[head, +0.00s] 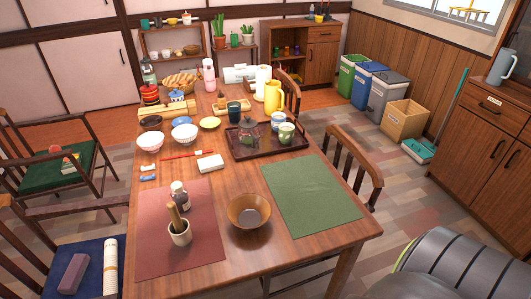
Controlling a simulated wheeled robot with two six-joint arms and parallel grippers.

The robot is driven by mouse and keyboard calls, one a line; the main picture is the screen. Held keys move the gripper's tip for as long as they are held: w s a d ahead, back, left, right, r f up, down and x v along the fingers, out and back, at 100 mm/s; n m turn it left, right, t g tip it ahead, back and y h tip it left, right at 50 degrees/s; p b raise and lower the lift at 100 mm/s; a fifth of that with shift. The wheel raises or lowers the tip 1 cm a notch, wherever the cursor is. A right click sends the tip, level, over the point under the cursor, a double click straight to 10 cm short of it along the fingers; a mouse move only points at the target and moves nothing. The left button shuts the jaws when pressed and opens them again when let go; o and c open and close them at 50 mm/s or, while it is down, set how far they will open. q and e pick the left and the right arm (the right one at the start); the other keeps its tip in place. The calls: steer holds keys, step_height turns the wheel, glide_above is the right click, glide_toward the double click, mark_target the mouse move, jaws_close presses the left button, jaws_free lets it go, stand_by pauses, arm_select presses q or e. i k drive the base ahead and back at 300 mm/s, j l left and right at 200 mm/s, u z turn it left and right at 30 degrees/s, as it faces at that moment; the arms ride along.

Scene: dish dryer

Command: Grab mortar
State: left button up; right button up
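The mortar (180,235) is a small cream cup-shaped bowl. It stands upright on the red-brown placemat (150,259) at the near left of the wooden table. A wooden pestle (174,215) leans in it, its handle sticking up. Neither of my grippers shows in the head view.
A brown bowl (250,206) stands right of the mortar, beside a green placemat (311,195). A dark tray (248,153) with cups lies farther back. Red chopsticks (188,155) and several bowls fill the back left. The placemat before the mortar is bare.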

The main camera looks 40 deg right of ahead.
mark_target(248, 211)
steer(key=z, duration=1.05)
steer(key=l, duration=0.45)
steer(key=k+l, duration=0.1)
steer(key=l, duration=0.35)
